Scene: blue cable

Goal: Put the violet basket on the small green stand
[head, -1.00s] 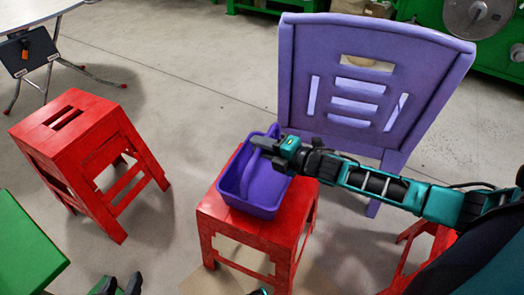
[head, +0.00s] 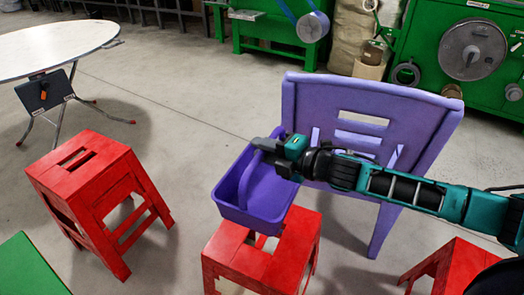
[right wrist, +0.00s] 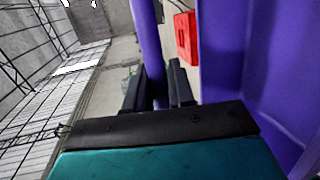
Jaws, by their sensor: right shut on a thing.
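The violet basket (head: 246,214) hangs from my right gripper (head: 272,148), above a red stool, with its open top facing up and slightly tilted. In the right wrist view the fingers (right wrist: 157,88) are shut around the basket's handle (right wrist: 148,45), and the basket wall (right wrist: 268,70) fills the right side. A flat green top (head: 32,268) is cut off at the lower left corner of the head view. I cannot tell for sure whether it is the small green stand. My left gripper is not in view.
The red stool (head: 250,265) is below the basket. Another red stool (head: 90,180) stands to the left, and part of a red one (head: 450,262) is at lower right. A violet chair (head: 372,105) is behind my arm. A white table (head: 60,45) is far left.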

